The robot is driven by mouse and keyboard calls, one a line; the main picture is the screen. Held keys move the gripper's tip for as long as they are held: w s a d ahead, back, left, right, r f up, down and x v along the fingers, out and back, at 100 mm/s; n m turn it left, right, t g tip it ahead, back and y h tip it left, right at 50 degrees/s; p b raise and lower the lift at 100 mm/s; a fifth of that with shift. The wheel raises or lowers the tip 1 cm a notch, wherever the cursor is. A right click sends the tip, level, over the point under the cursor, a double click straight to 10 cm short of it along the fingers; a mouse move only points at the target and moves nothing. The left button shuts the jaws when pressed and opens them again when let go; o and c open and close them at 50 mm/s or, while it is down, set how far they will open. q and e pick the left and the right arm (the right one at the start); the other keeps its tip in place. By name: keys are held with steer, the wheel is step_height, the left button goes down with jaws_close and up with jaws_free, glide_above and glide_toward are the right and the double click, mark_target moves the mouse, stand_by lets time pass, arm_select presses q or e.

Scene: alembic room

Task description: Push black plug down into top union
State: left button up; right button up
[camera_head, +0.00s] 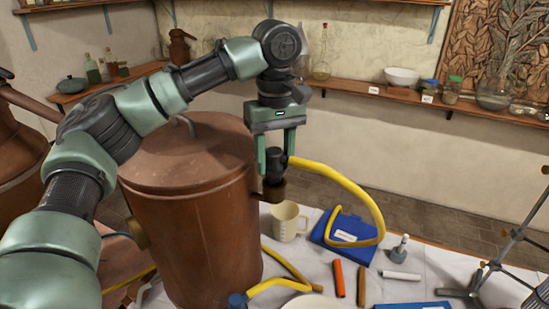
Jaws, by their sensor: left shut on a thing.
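My left gripper (275,172) points straight down beside the copper vessel's right side, its two green fingers on either side of a black plug (273,163). It is shut on the plug. A yellow hose (337,178) runs out of the plug to the right and loops down. Right below the plug is a dark brass fitting, the top union (274,190), at the end of a short pipe from the copper vessel (190,220). The plug stands upright and in line with the union. I cannot tell how deep it sits. My right gripper is not in view.
The white table holds a beige mug (290,222), a blue folder (342,236), an orange tube (339,279), a white cylinder (401,275) and a small grey stopper (399,249). A metal stand (477,290) is at the right. A shelf (420,100) with glassware runs along the wall.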

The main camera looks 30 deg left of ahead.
arm_select(q)
steer(key=shift+f, duration=1.4)
stand_by(2.6)
steer(key=o, duration=1.5)
steer(key=shift+r, duration=3.5)
